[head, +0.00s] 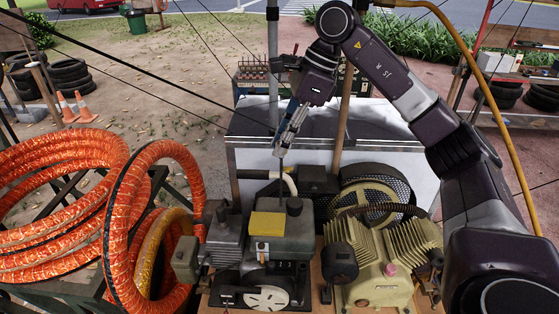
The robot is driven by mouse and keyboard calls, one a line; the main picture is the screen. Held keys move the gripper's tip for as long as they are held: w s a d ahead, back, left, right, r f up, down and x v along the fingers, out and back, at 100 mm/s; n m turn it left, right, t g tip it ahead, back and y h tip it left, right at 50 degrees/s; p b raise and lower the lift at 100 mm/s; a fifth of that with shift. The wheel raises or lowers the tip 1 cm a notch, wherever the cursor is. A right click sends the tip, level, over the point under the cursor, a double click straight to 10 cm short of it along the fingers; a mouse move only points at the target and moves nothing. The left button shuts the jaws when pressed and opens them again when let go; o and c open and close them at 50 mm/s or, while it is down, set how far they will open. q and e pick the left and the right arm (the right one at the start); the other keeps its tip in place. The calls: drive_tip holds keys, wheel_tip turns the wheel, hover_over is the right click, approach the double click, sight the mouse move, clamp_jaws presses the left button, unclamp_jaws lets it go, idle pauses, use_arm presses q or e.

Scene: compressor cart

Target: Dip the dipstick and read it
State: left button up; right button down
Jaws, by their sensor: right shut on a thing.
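My right gripper (281,147) comes in from the upper right and points down above the dark engine (291,238) on the cart. It is shut on the dipstick (281,174), which shows as a thin dark upright rod below the fingers. The rod's lower end meets the top of the engine in the picture, just behind the yellow panel (267,225). I cannot tell whether its tip is inside an opening. The part between the fingers is hidden, and no reading can be made out. My left gripper is not in view.
A yellowish finned compressor (378,262) with a belt wheel (366,205) stands right of the engine. Coiled orange hoses (60,190) fill the left. A white-sided table (370,155) with a dark top stands behind. A wooden handle (342,115) rises behind the engine.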

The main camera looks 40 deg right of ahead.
drive_tip(key=s+f+b, duration=0.4)
drive_tip(key=s+f, duration=0.1)
drive_tip(key=s, duration=0.6)
drive_tip(key=shift+a+f+b, duration=0.3)
drive_tip(key=shift+f, duration=0.1)
drive_tip(key=shift+f+b, duration=2.65)
drive_tip(key=shift+f, duration=0.4)
